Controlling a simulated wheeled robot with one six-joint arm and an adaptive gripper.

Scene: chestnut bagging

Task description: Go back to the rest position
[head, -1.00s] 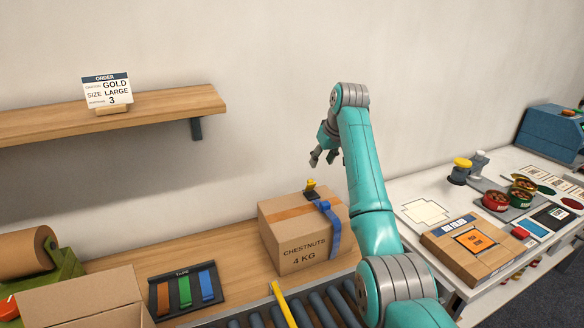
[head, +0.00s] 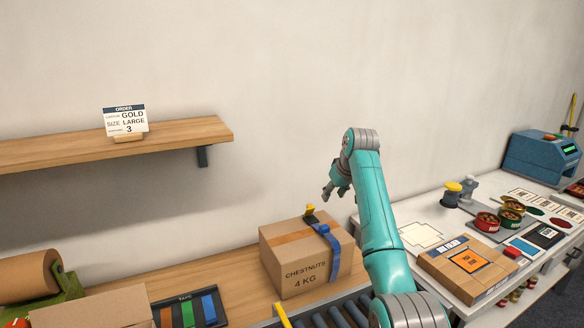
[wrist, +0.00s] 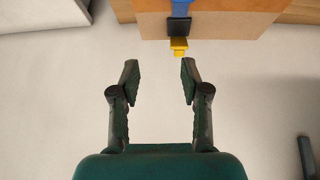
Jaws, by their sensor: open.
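My gripper (head: 335,188) is open and empty, held above and behind the chestnut box in the head view. In the wrist view my gripper (wrist: 157,78) shows its two fingers spread with nothing between them. The closed cardboard box (head: 302,269), marked CHESTNUTS 4 KG, sits on the wooden bench. A blue strap (head: 331,245) runs over its top and down its side. A small yellow-topped piece (head: 309,210) sits at the box's rear edge. The yellow piece (wrist: 179,45) also shows in the wrist view, just beyond my fingertips and apart from them.
A wooden shelf (head: 170,138) with an order card (head: 126,119) is on the wall. A tape rack (head: 192,311) and another carton (head: 92,308) stand at the lower left. The white table (head: 405,212) at right holds tins, cards and a flat carton (head: 468,268). Air above the box is free.

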